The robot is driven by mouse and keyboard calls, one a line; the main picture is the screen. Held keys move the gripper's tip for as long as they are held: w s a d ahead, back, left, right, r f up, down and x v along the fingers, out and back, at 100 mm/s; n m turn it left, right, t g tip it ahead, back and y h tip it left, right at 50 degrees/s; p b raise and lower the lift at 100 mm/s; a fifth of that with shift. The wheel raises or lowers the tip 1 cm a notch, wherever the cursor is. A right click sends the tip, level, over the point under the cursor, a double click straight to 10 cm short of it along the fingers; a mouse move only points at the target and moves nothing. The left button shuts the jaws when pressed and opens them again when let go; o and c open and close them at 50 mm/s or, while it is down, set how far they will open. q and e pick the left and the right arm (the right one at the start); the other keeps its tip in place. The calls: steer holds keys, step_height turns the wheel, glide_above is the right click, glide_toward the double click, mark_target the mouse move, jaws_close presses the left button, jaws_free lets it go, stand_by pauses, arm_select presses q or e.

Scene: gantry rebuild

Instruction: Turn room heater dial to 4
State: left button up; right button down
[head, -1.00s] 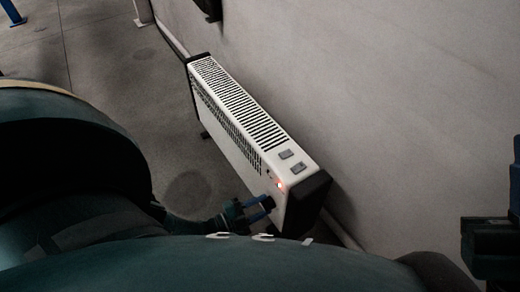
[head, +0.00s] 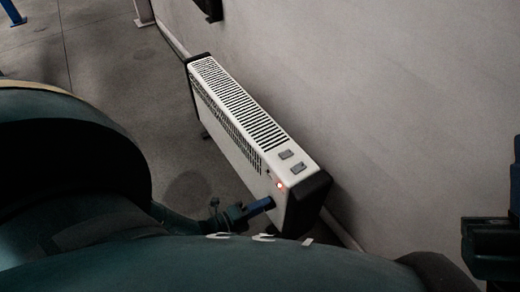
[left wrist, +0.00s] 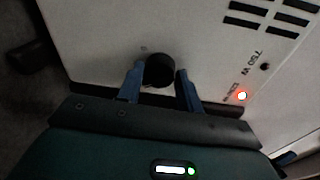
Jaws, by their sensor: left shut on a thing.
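The room heater (head: 233,165) is a long white box with a slotted top and black end caps, standing by the wall. Its round black dial (left wrist: 159,70) shows in the left wrist view on the white front panel. My left gripper (head: 268,204) is at the heater's near front end, and in the left wrist view its blue fingers (left wrist: 160,76) stand on either side of the dial, shut on it. The dial's numbers and pointer are too dark and small to read. In the head view the dial is hidden behind the gripper.
A red light (head: 281,185) glows near two grey switches (head: 292,160) on the heater's top. The pale wall (head: 400,110) rises close behind the heater. Grey floor (head: 110,60) is open to the left. Dark parts of my own body fill the lower view.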

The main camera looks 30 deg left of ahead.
arm_select(q)
steer(key=m, duration=0.4)
steer(key=shift+s+d+r+m+y, duration=0.1)
steer(key=shift+m+y, duration=0.2)
steer(key=shift+m, duration=0.1)
stand_by(0.5)
steer(key=o, duration=1)
steer(key=p+v, duration=0.1)
steer(key=v, duration=1.2)
steer(key=shift+p, duration=0.35)
arm_select(e)
steer(key=f+m+h, duration=0.2)
steer(key=m, duration=0.1)
steer(key=shift+w+a+h, duration=0.1)
steer(key=shift+w+h, duration=0.25)
steer(key=shift+h, duration=0.05)
arm_select(q)
steer(key=shift+s+r, duration=0.1)
steer(key=shift+s, duration=0.05)
arm_select(e)
steer(key=shift+s+r, duration=0.1)
steer(key=shift+r, duration=0.05)
